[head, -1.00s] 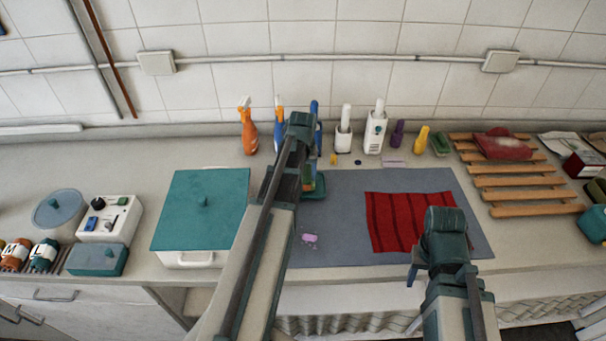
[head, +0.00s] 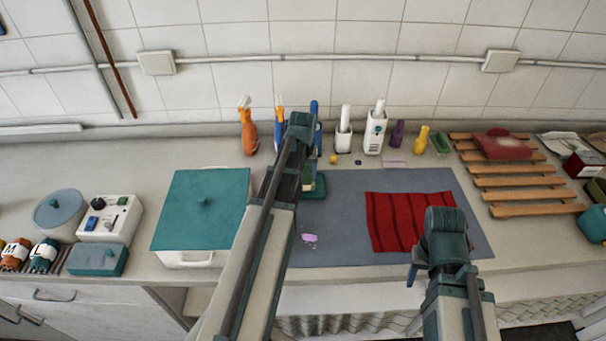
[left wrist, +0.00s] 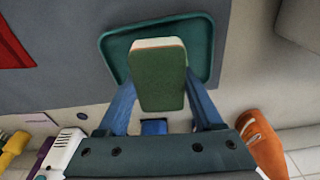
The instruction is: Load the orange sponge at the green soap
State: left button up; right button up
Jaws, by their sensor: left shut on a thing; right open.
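My left gripper (left wrist: 160,88) is shut on a sponge (left wrist: 158,80). In the left wrist view the sponge shows a green face and a pale edge, with a blue finger at each side. It is over a teal tray (left wrist: 113,48); whether it touches the tray is unclear. In the head view the sponge (head: 308,178) is partly hidden by my left arm, above the tray (head: 320,187). I cannot tell which item is the green soap; a green block (head: 440,145) lies at the back right. My right gripper (head: 414,273) is open and empty, in front of the red cloth (head: 390,222).
Orange (head: 248,130), white (head: 376,135) and yellow (head: 421,140) bottles stand along the back. A teal-lidded box (head: 200,215) is left of my left arm. A wooden rack (head: 520,195) is at right. The grey mat (head: 345,205) has bare room between my arms.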

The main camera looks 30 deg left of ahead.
pick_arm(q)
notch_tip(320, 180, up, 7)
jog(key=p, duration=0.7)
dwell(0.6)
notch_tip(320, 180, down, 4)
jog(key=b, duration=0.3)
jog(key=shift+b, duration=0.4)
jog(key=shift+r, duration=0.15)
